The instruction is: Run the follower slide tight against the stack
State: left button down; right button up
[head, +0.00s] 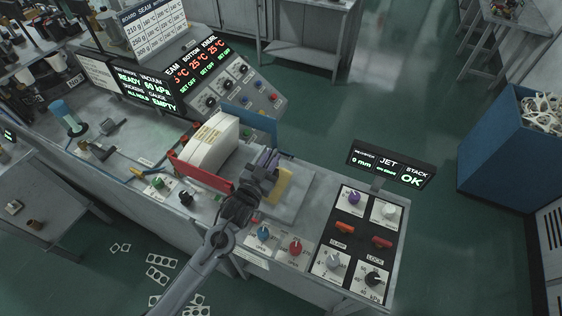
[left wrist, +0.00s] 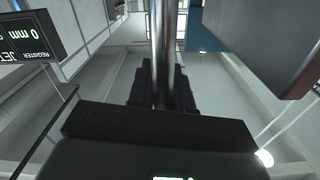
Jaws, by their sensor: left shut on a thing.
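The stack (head: 209,144) of pale flat blanks stands on edge on the bench top, between a red plate (head: 198,174) and a blue plate (head: 254,128). My left gripper (head: 262,176) is to the right of the stack, shut on the follower slide. The slide shows as a yellow plate (head: 284,186), partly hidden by my gripper. A gap shows between the stack and my gripper; how close the slide's face is to the stack is hard to tell. My right gripper is not in view.
A display (head: 391,169) reading "STACK OK" stands right of the slide, above a panel of knobs and switches (head: 360,241). Blue (head: 263,233) and red (head: 295,246) knobs sit along the front edge. A control console (head: 237,90) is behind the stack. Loose blanks (head: 158,268) lie on the floor.

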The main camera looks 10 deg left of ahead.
pick_arm(q)
jog(key=c, duration=1.1)
grip_release()
jog(key=shift+r, duration=0.1)
jog(key=shift+r, duration=0.6)
notch_tip(320, 180, up, 3)
jog(key=shift+f, duration=0.1)
jog(key=s+d+r, duration=0.1)
jog(key=d+r, duration=0.1)
jog(key=d, duration=0.1)
jog(key=s+d+r+b, duration=0.1)
jog(key=d+r, duration=0.1)
jog(key=d, duration=0.2)
jog(key=s+d+r, duration=0.2)
jog(key=d, duration=0.2)
jog(key=shift+r, duration=0.4)
jog(key=shift+d+r, duration=0.1)
